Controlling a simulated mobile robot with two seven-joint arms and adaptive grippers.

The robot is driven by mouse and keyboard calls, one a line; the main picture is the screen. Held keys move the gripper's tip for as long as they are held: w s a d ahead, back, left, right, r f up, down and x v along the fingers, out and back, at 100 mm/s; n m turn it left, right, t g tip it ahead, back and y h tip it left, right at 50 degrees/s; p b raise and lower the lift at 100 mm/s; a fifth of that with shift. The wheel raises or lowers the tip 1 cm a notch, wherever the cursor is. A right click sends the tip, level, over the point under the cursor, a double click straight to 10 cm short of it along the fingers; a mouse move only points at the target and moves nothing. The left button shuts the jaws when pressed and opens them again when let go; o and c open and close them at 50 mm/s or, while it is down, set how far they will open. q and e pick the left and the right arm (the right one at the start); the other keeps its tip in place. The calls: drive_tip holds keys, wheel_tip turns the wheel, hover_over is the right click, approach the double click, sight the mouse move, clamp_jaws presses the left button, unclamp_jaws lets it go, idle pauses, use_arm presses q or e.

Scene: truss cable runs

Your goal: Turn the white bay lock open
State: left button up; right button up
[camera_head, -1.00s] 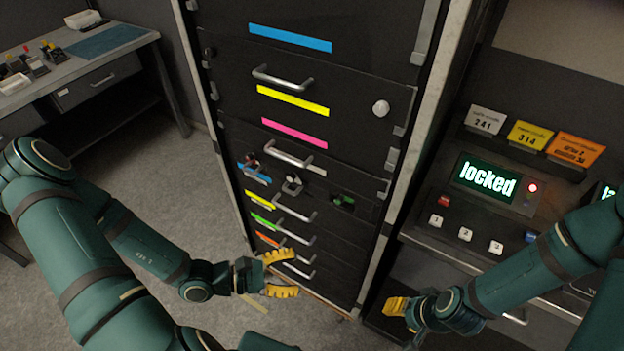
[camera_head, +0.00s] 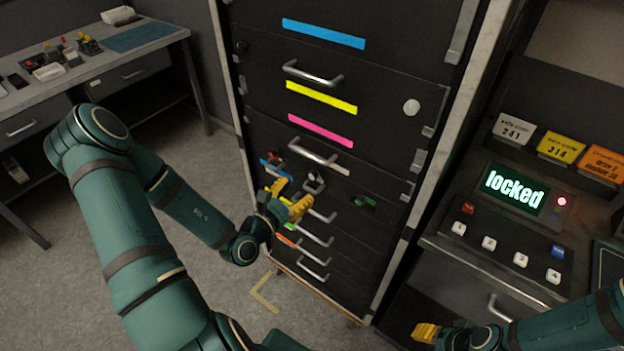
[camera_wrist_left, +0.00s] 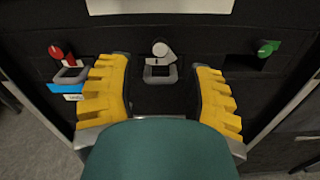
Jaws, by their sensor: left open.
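The white bay lock (camera_head: 315,179) sits on the dark rack front, between a red lock and a green one. In the left wrist view the white lock (camera_wrist_left: 160,48) has a round pale knob above a grey bracket. My left gripper (camera_head: 290,197) has its yellow fingers apart, just in front of and below the lock. In its wrist view the fingers (camera_wrist_left: 159,78) stand left and right of the lock, with nothing between them touched. My right gripper (camera_head: 425,332) shows only partly at the bottom; its opening is hidden.
The red lock (camera_wrist_left: 57,53) and green lock (camera_wrist_left: 268,48) flank the white one. Drawer handles (camera_head: 313,74) stick out of the rack. A screen (camera_head: 514,192) reads "locked" beside a red light, above numbered buttons (camera_head: 488,243). A workbench (camera_head: 100,70) stands at the left.

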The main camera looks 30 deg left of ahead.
sight(312, 176)
use_arm(q)
drive_tip(key=w, duration=0.4)
drive_tip(key=w+b, duration=0.1)
drive_tip(key=w, duration=0.1)
drive_tip(key=shift+w+d, duration=0.25)
drive_tip(key=shift+w, duration=0.05)
clamp_jaws()
